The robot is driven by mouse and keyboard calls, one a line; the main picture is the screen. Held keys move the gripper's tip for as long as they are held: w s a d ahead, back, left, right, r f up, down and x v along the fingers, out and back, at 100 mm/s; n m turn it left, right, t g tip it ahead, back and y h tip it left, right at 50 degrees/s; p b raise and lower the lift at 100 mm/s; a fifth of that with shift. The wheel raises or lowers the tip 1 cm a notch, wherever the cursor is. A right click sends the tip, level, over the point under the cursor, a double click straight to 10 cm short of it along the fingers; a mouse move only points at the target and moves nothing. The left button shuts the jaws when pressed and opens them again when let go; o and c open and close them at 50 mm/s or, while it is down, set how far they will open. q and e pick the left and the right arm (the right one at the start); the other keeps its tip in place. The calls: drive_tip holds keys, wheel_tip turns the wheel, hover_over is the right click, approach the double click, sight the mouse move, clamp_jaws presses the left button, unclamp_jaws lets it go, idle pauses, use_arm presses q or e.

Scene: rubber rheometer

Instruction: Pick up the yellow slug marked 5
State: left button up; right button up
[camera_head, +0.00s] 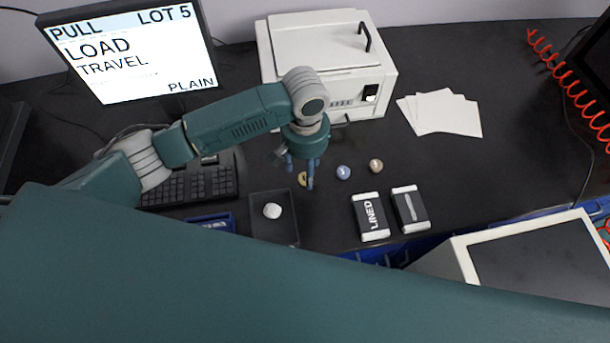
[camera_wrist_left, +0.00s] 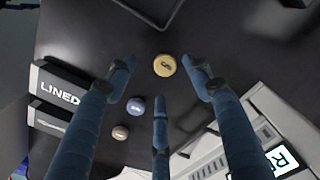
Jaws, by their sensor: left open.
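The yellow slug (camera_head: 302,179) lies on the dark bench, partly hidden by a finger of my left gripper (camera_head: 302,172) in the head view. In the left wrist view, the yellow slug (camera_wrist_left: 165,65) shows a dark mark on top that is too small to read surely. It lies between the spread tips of my left gripper (camera_wrist_left: 160,80). The fingers are open and hold nothing; I cannot tell how far above the bench they are. A blue slug (camera_head: 343,172) and a tan slug (camera_head: 376,165) lie to the right in the head view. My right gripper is not in view.
A dark tray (camera_head: 262,236) with a white lump stands in front of the gripper. Two boxes, one marked LINED (camera_head: 371,216), stand at front right. A white machine (camera_head: 325,60) stands behind, papers (camera_head: 440,113) right, a keyboard (camera_head: 205,183) left. A monitor (camera_head: 130,50) reads LOT 5.

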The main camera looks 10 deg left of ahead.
use_arm(q)
drive_tip(key=shift+w+f, duration=0.1)
drive_tip(key=shift+f, duration=0.15)
drive_tip(key=f, duration=0.2)
drive_tip(key=w+f+p, duration=0.1)
drive_tip(key=f, duration=0.2)
drive_tip(key=shift+a, duration=0.15)
drive_tip(key=shift+c, duration=1)
drive_tip(key=c, duration=0.8)
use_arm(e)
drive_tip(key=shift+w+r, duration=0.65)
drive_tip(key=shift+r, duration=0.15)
